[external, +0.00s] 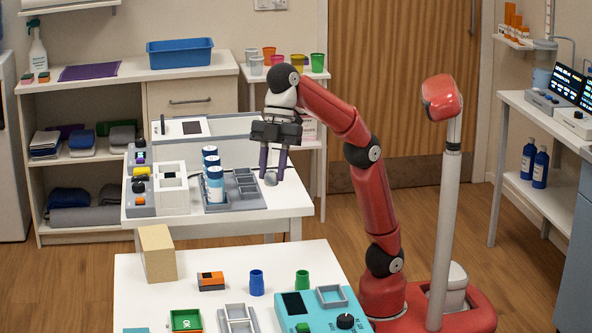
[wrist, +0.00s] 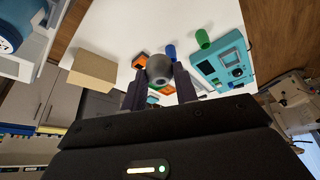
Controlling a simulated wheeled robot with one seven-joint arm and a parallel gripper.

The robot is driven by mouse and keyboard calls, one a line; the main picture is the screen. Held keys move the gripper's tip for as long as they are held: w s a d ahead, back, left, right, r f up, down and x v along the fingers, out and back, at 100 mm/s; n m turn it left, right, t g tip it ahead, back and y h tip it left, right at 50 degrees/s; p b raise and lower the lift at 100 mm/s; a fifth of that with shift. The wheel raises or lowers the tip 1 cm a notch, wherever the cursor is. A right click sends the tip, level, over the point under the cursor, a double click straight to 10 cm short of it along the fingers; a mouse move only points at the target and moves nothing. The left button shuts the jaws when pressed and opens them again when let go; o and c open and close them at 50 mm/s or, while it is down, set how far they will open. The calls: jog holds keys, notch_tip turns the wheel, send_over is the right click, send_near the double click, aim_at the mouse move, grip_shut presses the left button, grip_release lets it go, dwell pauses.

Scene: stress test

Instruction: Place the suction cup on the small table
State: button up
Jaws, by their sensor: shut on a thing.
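My gripper (external: 272,172) points downward over the right part of the middle white table. Its dark fingers are shut on a small grey rounded thing, which looks like the suction cup (external: 270,179). In the wrist view the grey suction cup (wrist: 160,67) sits between the two fingertips of my gripper (wrist: 160,78). Whether it touches the tabletop below is hard to tell. A small white table (external: 318,74) with several coloured cups stands behind, right of the shelf; part of it is hidden by my arm. I cannot tell which table is the one named.
The middle table (external: 290,206) bears blue-and-white cans (external: 212,177), a grey tray (external: 247,189) and a white box device (external: 171,186). Its right front corner is clear. The front table (external: 205,257) holds a tan block (external: 158,252), blue and green cups and a teal device (external: 318,308).

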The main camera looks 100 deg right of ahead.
jog(key=s+d+f+m+b, duration=0.1)
jog(key=s+d+f, duration=0.1)
jog(key=d, duration=0.3)
jog(key=s+d+f+m+t+h+b, duration=0.1)
jog(key=s+d+f+m, duration=0.1)
jog(key=d, duration=0.4)
jog(key=s+d+f+m+b, duration=0.1)
jog(key=s+d+f+m, duration=0.1)
jog(key=d, duration=0.3)
jog(key=shift+s+d+f, duration=0.2)
jog(key=shift+s+f, duration=0.6)
jog(key=shift+s, duration=0.05)
jog(key=shift+f+b, duration=0.4)
jog(key=shift+f, duration=1.65)
jog(key=shift+f, duration=0.2)
jog(key=o, duration=0.9)
jog(key=shift+o, duration=0.2)
jog(key=shift+r, duration=0.15)
